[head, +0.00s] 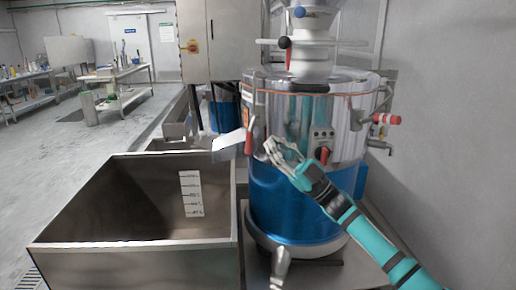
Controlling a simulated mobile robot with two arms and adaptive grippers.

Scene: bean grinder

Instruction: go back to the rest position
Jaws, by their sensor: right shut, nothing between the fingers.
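My right gripper (270,150) reaches in from the lower right on a teal and black arm. It is shut and empty, in front of the bean grinder (292,205), a round machine with a steel upper drum and a blue lower body. The fingertips are close to a red-handled lever (249,138) beside the metal spout; I cannot tell whether they touch it.
An open steel bin (75,240) with a measuring scale (191,194) stands left of the grinder. A control panel with a red knob (323,154) is just behind my gripper. A wall bounds the right. Tables (125,72) stand far left, with open floor before them.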

